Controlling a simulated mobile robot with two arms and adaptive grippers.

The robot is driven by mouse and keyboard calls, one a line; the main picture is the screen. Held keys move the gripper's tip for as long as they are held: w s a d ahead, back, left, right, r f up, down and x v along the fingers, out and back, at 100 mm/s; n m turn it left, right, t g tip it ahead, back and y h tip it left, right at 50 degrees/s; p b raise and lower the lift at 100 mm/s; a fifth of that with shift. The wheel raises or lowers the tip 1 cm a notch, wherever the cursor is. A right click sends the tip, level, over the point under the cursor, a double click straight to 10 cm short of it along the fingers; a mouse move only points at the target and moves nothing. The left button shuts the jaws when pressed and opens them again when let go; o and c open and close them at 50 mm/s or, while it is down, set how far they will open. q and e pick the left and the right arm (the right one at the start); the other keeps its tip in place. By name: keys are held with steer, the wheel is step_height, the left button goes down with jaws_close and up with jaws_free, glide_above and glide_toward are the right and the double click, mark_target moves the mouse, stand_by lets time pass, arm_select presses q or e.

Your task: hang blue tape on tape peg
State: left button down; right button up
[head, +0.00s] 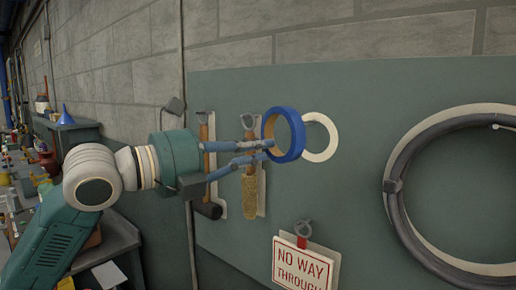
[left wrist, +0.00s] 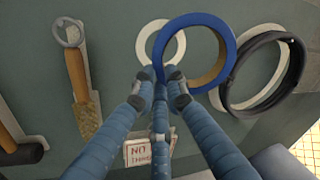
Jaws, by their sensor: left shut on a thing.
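The blue tape (head: 297,132) is a ring with a tan inner face, held upright just in front of the green board. My left gripper (head: 268,150) is shut on the near left part of its rim. In the left wrist view the tape (left wrist: 229,45) rises beyond the fingertips (left wrist: 160,82), up and to the right. A white ring-shaped outline (head: 334,138) on the board is behind and right of the tape; it also shows in the left wrist view (left wrist: 145,42). I cannot make out the tape peg itself. My right gripper is not in view.
A brush (head: 249,188) and a black-headed hammer (head: 208,209) hang left of the tape. A "NO WAY THROUGH" sign (head: 302,266) hangs below. A large dark hose ring (head: 397,187) hangs at right. A cluttered bench is at far left.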

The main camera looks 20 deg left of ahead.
arm_select(q)
steer(key=shift+w+d+f, duration=0.1)
steer(key=shift+w+d, duration=0.1)
steer(key=shift+w, duration=0.3)
steer(key=shift+w+d+f, duration=0.1)
steer(key=shift+w+d, duration=0.05)
steer(key=shift+w, duration=0.35)
steer(key=w, duration=0.2)
steer(key=w+d+p, duration=0.1)
steer(key=shift+w+d+f, duration=0.15)
steer(key=shift+w, duration=0.25)
steer(key=shift+w+d+f+p, duration=0.1)
steer(key=shift+w+d+p, duration=0.1)
steer(key=shift+w+p, duration=0.25)
steer(key=shift+w+d+p, duration=0.15)
steer(key=shift+w+p, duration=0.15)
steer(key=shift+w, duration=0.25)
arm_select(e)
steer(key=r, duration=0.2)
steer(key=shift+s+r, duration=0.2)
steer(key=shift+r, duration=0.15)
arm_select(q)
steer(key=shift+s, duration=0.25)
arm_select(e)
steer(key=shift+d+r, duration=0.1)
arm_select(q)
steer(key=shift+p, duration=0.3)
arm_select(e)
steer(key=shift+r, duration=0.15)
